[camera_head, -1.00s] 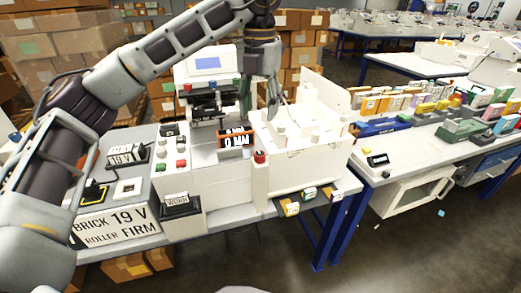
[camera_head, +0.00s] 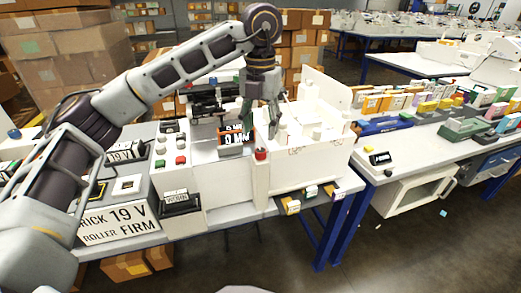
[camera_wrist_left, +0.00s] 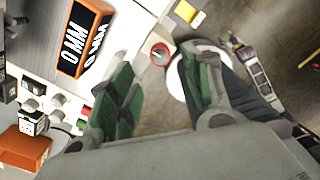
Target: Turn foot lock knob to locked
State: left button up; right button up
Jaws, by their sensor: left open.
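A red-rimmed knob with a grey centre (camera_head: 260,154) stands on the front of the white plotter machine (camera_head: 310,165); no lettering on it is readable, so I cannot confirm that it is the foot lock knob. My left gripper (camera_head: 260,122) is open and empty, pointing down above and behind the knob in the head view. In the left wrist view, the knob (camera_wrist_left: 160,53) appears between the tips of the two green-padded fingers (camera_wrist_left: 158,62), apart from them. My right gripper is not in view.
An orange-framed "0 MM" display (camera_head: 237,139) stands just left of the knob. Several small knobs and buttons (camera_head: 181,160) are on the panel further left. White posts and a raised panel (camera_head: 320,92) stand to the right. Floor in front is clear.

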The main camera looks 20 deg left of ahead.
aim_at(261, 150)
pick_arm(q)
notch_tip(261, 150, down, 6)
jog(key=shift+r+b, duration=0.25)
jog(key=shift+b, duration=0.1)
jog(key=shift+f, duration=0.9)
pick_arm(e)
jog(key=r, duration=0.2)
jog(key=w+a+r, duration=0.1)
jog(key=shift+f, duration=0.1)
pick_arm(q)
jog(key=c, duration=1)
jog(key=shift+c, duration=0.2)
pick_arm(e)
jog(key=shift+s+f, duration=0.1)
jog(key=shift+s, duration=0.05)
